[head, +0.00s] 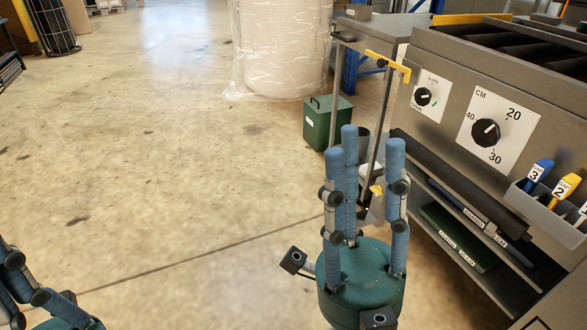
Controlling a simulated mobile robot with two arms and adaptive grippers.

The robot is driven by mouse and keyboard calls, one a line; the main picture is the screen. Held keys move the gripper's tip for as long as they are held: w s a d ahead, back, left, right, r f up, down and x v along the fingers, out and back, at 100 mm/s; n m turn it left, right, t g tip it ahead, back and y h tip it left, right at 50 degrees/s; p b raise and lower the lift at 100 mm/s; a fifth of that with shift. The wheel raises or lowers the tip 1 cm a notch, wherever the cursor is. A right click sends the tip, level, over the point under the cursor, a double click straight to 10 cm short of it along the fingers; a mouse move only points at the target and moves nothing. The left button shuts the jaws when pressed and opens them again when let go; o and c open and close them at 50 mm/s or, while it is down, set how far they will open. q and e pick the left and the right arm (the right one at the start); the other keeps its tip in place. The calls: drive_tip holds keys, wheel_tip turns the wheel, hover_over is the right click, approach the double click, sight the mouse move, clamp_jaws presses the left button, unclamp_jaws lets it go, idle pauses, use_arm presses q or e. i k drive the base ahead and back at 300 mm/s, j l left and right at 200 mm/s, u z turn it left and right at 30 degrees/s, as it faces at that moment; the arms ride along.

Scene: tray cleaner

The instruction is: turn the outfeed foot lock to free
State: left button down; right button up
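My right gripper (365,145) stands in the lower middle of the head view. Its blue fingers point up, are spread apart and hold nothing. Behind them is the outfeed stand with thin metal posts (378,125) and a yellow T-shaped bar (388,66) on top. A small yellow piece (376,190) shows low at the stand's base, between the fingers; it looks like the foot lock, but its setting cannot be read. The gripper partly hides the base. My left gripper is at the lower left edge, cut off by the frame, so its opening is unclear.
The grey machine (440,75) on the right has a small dial (422,96), a CM dial (486,132) and shelves below. A green bin (328,122) stands behind the gripper, near a wrapped roll (280,50). The floor on the left is clear.

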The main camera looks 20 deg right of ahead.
sight(377, 190)
drive_tip(key=i+j, duration=0.15)
drive_tip(key=i, duration=0.55)
drive_tip(key=i+j, duration=0.1)
drive_tip(key=i, duration=0.55)
drive_tip(key=i+j+z, duration=0.1)
drive_tip(key=i+z, duration=0.25)
drive_tip(key=z, duration=0.15)
drive_tip(key=i+j+z, duration=0.3)
drive_tip(key=z, duration=0.15)
drive_tip(key=i+j+z, duration=0.35)
drive_tip(key=z, duration=0.15)
drive_tip(key=i+j+z, duration=0.2)
drive_tip(key=j+z, duration=0.25)
drive_tip(key=i+j+z, duration=0.1)
drive_tip(key=j+z, duration=0.4)
drive_tip(key=j, duration=0.1)
